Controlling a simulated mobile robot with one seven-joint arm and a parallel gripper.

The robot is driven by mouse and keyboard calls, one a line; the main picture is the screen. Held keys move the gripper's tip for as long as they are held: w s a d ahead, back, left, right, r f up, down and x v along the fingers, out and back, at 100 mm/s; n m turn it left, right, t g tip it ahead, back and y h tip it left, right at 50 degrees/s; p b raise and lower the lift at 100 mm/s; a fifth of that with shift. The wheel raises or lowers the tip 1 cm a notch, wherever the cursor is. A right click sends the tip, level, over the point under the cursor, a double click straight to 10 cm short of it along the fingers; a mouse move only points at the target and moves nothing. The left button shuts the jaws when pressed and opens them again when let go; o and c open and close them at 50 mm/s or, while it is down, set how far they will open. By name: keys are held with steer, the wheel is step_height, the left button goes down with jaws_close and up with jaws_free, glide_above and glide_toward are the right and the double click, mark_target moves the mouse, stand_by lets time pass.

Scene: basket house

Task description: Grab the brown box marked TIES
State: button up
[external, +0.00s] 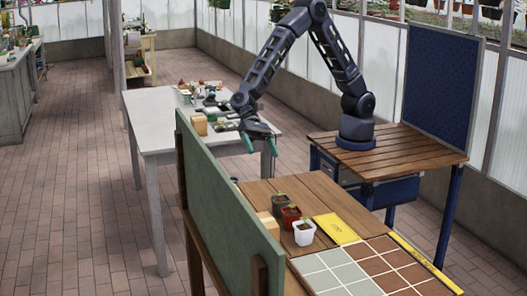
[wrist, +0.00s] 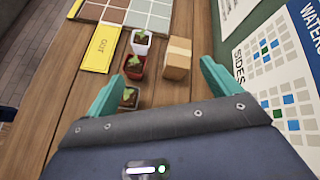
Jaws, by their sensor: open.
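A small brown box (wrist: 178,58) stands on the wooden bench in the wrist view; it also shows in the external view (external: 268,224), close to the green board. No TIES marking is readable on it. A second brown box (external: 199,125) sits on the grey-white table; its marking is also too small to read. My gripper (external: 260,143) has green fingers spread apart and empty, in the air beyond the far end of the wooden bench. In the wrist view my gripper (wrist: 162,76) points along the bench, with the first box ahead, apart from the fingers.
A white pot (external: 304,232), a red pot (external: 290,216) and a dark pot (wrist: 129,97) with seedlings stand beside the bench box. A yellow card (external: 337,229) and tile grids lie further along. The green board (external: 225,195) walls one bench side.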

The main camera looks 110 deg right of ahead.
mark_target(263, 220)
steer(key=w+a+f+m, duration=0.1)
steer(key=w+a+f, duration=0.1)
steer(key=a+f, duration=0.2)
steer(key=w+a+f+m+y, duration=0.1)
steer(key=w+a+f+m, duration=0.1)
steer(key=a+f, duration=0.3)
steer(key=w+a+f+m+y, duration=0.1)
steer(key=a+f+m, duration=0.1)
steer(key=a+f, duration=0.3)
steer(key=shift+w+a+f+t, duration=0.1)
steer(key=shift+w+f+t, duration=0.2)
steer(key=shift+w+f, duration=0.1)
steer(key=x, duration=0.5)
steer(key=shift+w+f, duration=0.2)
steer(key=shift+f, duration=0.05)
steer(key=c, duration=1.1)
